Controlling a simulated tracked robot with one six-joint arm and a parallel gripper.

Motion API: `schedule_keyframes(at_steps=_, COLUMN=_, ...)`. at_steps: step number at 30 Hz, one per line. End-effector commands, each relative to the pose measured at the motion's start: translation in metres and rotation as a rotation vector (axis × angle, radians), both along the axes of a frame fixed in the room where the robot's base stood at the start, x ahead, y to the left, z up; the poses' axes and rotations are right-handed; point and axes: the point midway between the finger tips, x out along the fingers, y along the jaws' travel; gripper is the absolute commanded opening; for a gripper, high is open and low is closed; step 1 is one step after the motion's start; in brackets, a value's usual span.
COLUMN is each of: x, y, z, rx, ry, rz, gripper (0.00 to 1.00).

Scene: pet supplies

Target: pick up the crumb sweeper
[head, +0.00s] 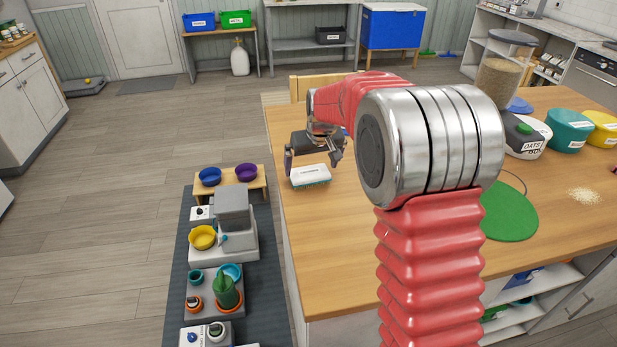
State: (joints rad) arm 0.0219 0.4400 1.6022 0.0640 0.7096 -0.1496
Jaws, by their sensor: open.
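A white block-shaped sweeper (310,174) with teal bristles along its lower edge lies near the left edge of the wooden table. Its dark label is too small to read. My gripper (312,164) is open and empty over the sweeper. One finger shows near the sweeper's left end and the other near its right end. I cannot tell the height of the fingers above the table or whether they touch the sweeper. My red arm hides part of the table to the right.
The wooden table (340,250) has free room in front of the sweeper. A green round mat (508,217), pale crumbs (585,195), a container marked OATS (527,137) and a teal tub (569,131) are at right. Bowls, including a yellow one (203,237), stand at lower left.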

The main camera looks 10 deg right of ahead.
Motion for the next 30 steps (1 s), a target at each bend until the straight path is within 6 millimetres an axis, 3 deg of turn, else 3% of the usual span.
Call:
schedule_keyframes(at_steps=12, x=0.017, y=0.001, z=-0.043, rx=0.0, ry=0.001, rz=0.0, gripper=1.0)
schedule_keyframes(at_steps=30, x=0.018, y=0.0, z=-0.044, rx=0.0, ry=0.0, rz=-0.001, gripper=0.99)
